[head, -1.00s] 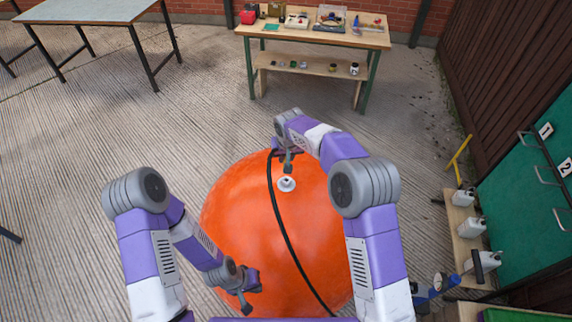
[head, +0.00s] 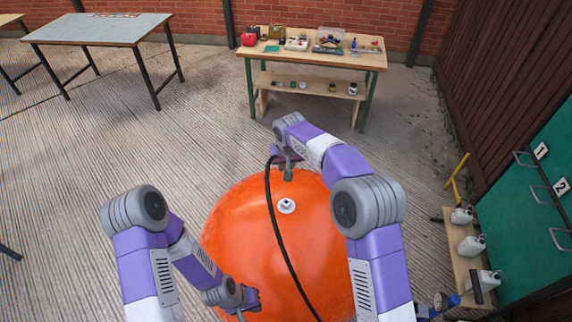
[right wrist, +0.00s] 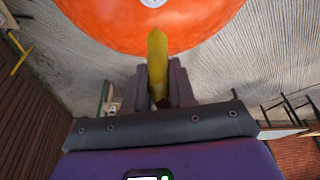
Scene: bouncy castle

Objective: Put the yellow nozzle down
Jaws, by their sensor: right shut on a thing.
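The yellow nozzle (right wrist: 157,62) is held between the fingers of my right gripper (right wrist: 165,88) in the right wrist view, its tip pointing at the orange ball. In the head view my right gripper (head: 287,172) is above the far side of the ball, and the nozzle is hard to make out there. A black hose (head: 278,225) runs from this gripper across the front of the ball. The large orange ball (head: 240,235) has a white valve (head: 287,206), apart from the gripper. My left gripper (head: 246,302) is low by the ball's near left side; its finger opening is unclear.
A wooden workbench (head: 280,40) with boxes and small items stands at the back. A grey-topped table (head: 95,28) is at the back left. A low shelf with white bottles (head: 471,245) and a green cabinet (head: 530,205) line the right. The paved floor between is clear.

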